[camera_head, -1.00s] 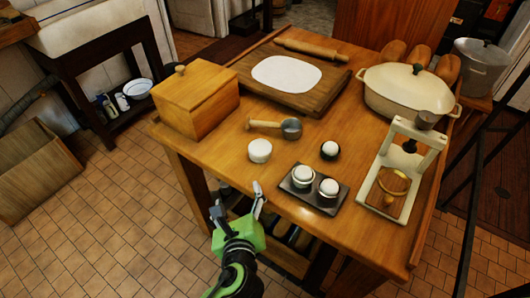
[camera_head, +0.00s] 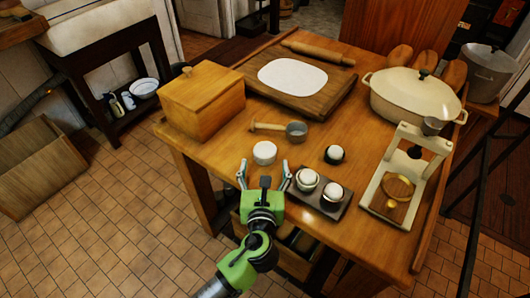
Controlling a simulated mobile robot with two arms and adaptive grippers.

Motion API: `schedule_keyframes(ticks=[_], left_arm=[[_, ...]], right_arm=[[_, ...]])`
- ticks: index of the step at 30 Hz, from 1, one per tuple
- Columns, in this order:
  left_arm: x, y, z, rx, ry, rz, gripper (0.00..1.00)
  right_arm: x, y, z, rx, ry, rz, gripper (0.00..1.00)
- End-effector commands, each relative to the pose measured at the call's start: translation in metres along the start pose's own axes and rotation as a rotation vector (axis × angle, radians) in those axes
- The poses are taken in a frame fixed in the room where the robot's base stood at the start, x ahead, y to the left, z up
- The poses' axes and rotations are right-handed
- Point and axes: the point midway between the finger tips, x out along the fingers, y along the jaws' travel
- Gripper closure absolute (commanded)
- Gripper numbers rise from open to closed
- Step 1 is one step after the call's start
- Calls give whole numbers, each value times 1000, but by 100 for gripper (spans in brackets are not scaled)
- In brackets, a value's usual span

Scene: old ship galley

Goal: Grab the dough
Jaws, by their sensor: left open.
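The dough is a flat white sheet (camera_head: 292,75) lying on a wooden board (camera_head: 325,106) at the back of the table, if that sheet is the dough meant. A small white cup-shaped item (camera_head: 264,153) stands near the front edge. My left gripper (camera_head: 263,168) is open and empty at the table's front edge, its fingers spread just in front of this white item, far short of the flat sheet. Whether the fingers touch anything is unclear. My right gripper is not in view.
A wooden box (camera_head: 202,102) stands at the left and a rolling pin (camera_head: 318,53) behind the board. A scoop (camera_head: 295,131), a dark tray (camera_head: 321,203) with two white-topped cups, a cream pot (camera_head: 412,96) and a cream press-like stand (camera_head: 405,178) crowd the right.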

Motion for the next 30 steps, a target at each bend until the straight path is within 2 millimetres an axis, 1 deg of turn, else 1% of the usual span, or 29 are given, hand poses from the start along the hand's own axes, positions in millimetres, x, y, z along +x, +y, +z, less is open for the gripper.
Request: schedule_keyframes(ticks=[2,6,10,13,19,20,21,23,24,25,30], left_arm=[[8,0,3,-1,-1,2,31],[29,1,6,1,-1,2,31],[46,0,5,0,-1,2,31],[51,1,4,0,0,1,31],[52,0,4,-1,0,1,31],[52,0,4,-1,0,1,34],[52,0,4,-1,0,1,44],[51,0,4,-1,0,1,60],[51,1,4,-1,0,1,70],[51,1,4,-1,1,1,77],[51,0,5,-1,-1,0,77]], right_arm=[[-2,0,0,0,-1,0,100],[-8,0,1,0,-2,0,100],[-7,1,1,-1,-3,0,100],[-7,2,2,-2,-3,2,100],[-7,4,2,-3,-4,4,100],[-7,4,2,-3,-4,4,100],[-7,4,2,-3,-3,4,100],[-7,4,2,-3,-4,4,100],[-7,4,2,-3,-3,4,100],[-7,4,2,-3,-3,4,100],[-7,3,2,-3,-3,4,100]])
